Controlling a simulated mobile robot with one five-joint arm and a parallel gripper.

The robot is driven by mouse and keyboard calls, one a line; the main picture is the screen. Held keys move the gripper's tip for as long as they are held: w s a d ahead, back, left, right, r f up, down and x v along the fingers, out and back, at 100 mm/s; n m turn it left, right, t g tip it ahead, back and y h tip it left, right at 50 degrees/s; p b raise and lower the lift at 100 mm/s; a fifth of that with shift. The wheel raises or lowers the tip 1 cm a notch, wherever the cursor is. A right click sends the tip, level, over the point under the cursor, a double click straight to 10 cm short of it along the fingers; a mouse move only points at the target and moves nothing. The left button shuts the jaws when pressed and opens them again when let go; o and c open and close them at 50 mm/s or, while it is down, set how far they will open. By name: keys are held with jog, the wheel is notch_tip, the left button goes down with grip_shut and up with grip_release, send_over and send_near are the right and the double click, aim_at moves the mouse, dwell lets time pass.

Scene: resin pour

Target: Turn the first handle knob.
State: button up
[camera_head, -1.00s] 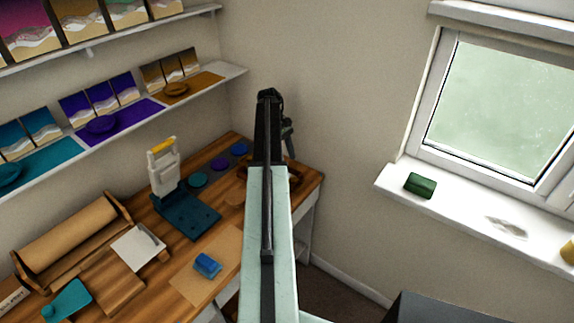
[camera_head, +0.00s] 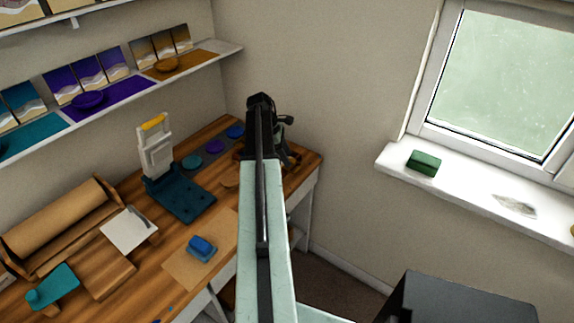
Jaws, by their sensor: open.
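My arm reaches up the middle of the view to the far right corner of the workbench (camera_head: 215,190). My gripper (camera_head: 286,150) shows only in part, as dark pieces beside and behind the arm's black end. It is open, but its fingertips are hard to make out. Brown wooden parts of something on the bench (camera_head: 239,156) show at the arm's left edge, near the gripper. Most of that thing is hidden behind the arm. No handle knob can be clearly made out, and I cannot tell whether the gripper touches anything.
A dark teal press with a raised white plate (camera_head: 155,155) stands left of my arm. Coloured discs (camera_head: 214,146) lie behind it. A blue block (camera_head: 200,245) and a paper roll (camera_head: 62,230) are nearer. A green block (camera_head: 423,162) lies on the windowsill. Shelves line the left wall.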

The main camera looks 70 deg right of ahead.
jog(key=shift+s+f, duration=0.1)
jog(key=shift+f, duration=0.1)
grip_shut()
jog(key=shift+d+m, duration=0.1)
jog(key=shift+m, duration=0.2)
jog(key=m, duration=0.1)
jog(key=m+y, duration=0.1)
jog(key=m, duration=0.1)
jog(key=shift+d+y, duration=0.2)
jog(key=shift+y, duration=0.1)
jog(key=shift+m+y, duration=0.7)
jog(key=shift+m, duration=1.2)
